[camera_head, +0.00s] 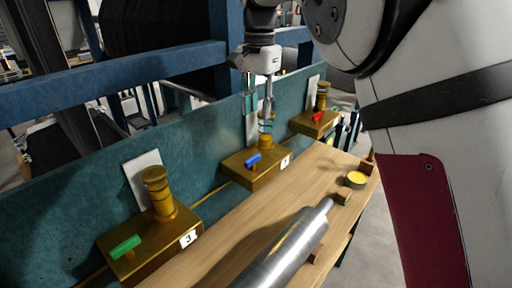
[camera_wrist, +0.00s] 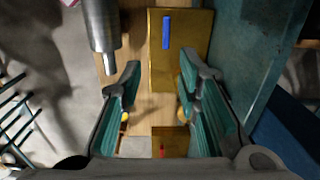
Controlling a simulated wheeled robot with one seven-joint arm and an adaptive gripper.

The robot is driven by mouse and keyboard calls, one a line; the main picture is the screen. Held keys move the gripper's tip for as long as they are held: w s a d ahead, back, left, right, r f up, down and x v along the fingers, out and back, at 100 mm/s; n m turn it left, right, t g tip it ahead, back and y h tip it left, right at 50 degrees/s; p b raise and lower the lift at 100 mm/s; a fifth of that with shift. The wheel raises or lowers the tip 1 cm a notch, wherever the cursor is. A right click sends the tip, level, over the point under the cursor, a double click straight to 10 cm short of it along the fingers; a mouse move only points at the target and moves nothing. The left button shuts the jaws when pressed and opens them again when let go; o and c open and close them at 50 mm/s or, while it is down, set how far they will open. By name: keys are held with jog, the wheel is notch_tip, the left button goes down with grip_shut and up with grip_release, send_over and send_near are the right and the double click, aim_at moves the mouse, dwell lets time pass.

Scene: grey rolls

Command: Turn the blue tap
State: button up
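The blue tap (camera_head: 253,160) is a small bar handle on the middle brass box (camera_head: 262,178). It also shows in the wrist view (camera_wrist: 166,33), lengthwise on its box (camera_wrist: 181,70), beyond my fingertips. My gripper (camera_head: 259,112) points down above the back part of that box, by its brass knob (camera_head: 266,140). In the wrist view my gripper (camera_wrist: 161,72) has its two teal fingers wide apart with nothing between them. The fingers are apart from the blue tap.
A brass box with a green tap (camera_head: 125,247) stands at left, one with a red tap (camera_head: 317,117) at right. A metal roll (camera_head: 284,248) and a yellow-topped round tin (camera_head: 356,179) are on the wooden bench (camera_head: 220,248). A teal panel (camera_head: 80,205) runs behind.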

aim_at(252, 158)
jog(key=f, duration=0.5)
jog(key=a+f+p, duration=0.1)
jog(key=f, duration=0.4)
jog(key=f+p, duration=0.1)
jog(key=f, duration=0.3)
jog(key=shift+w+a+f, duration=0.2)
jog(key=shift+w+f, duration=0.05)
jog(key=shift+f, duration=0.15)
grip_shut()
